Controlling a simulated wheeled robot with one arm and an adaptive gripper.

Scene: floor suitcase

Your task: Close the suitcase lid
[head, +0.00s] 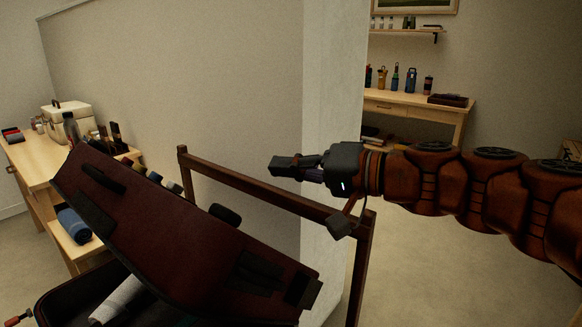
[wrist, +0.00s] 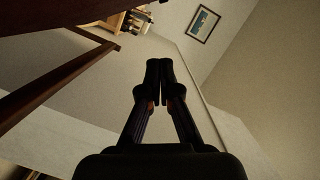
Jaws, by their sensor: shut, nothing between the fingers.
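The suitcase lid (head: 185,225) is a dark red panel with black straps and pockets, tilted partly open in the head view. Below it, the dark suitcase base (head: 62,300) holds a white rolled item. My gripper (head: 272,165) is shut and empty, above and to the right of the lid, apart from it, pointing left. In the wrist view my gripper (wrist: 160,62) shows its two fingers together with nothing between them. A dark surface fills the top left corner of the wrist view; I cannot tell for sure what it is.
A dark wooden frame (head: 270,192) stands behind the lid, just below my gripper. A wooden table (head: 30,160) with a cream case (head: 68,125) is at the left. A white wall end (head: 335,75) stands behind my gripper. Free floor (head: 410,240) lies at the right.

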